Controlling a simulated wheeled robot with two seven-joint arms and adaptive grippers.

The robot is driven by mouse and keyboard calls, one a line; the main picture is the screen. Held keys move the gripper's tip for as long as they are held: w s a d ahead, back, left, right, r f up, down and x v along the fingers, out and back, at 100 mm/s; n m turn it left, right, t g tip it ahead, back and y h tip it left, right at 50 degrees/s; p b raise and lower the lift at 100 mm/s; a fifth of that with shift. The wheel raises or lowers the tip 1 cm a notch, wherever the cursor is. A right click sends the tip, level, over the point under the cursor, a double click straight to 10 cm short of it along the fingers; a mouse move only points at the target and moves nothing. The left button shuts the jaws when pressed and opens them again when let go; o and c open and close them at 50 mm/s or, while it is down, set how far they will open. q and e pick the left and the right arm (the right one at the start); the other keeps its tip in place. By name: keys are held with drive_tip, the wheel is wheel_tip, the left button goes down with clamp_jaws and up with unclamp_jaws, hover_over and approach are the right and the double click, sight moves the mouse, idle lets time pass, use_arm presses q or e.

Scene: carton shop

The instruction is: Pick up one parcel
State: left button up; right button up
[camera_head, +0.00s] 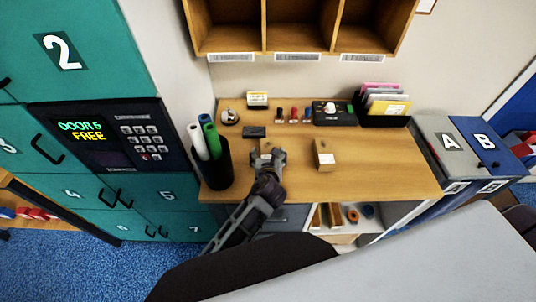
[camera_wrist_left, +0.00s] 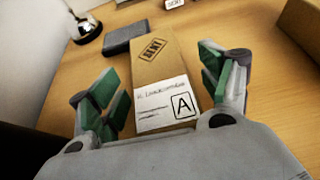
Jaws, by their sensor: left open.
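A brown parcel (camera_wrist_left: 160,80) with a white label marked A lies on the wooden counter, between the spread fingers of my left gripper (camera_wrist_left: 168,92) in the left wrist view. In the head view this parcel (camera_head: 266,144) is largely hidden behind my left gripper (camera_head: 268,158). The gripper is open, and a gap shows between each green finger pad and the parcel. A second brown parcel (camera_head: 324,155) with a white label lies on the counter to the right; an edge of it (camera_wrist_left: 303,28) shows in the left wrist view. My right gripper is not in view.
A black holder (camera_head: 218,165) with rolled tubes stands left of my gripper. A dark block (camera_head: 255,132), a bell (camera_head: 230,116) and stamps (camera_head: 293,115) sit toward the back.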

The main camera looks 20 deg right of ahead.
sight(268, 153)
use_arm(q)
drive_tip(key=shift+w+f, duration=0.1)
drive_tip(key=shift+w, duration=0.15)
idle(0.3)
drive_tip(key=c, duration=1.2)
drive_tip(key=shift+d+r, duration=0.1)
drive_tip(key=shift+r, duration=4.95)
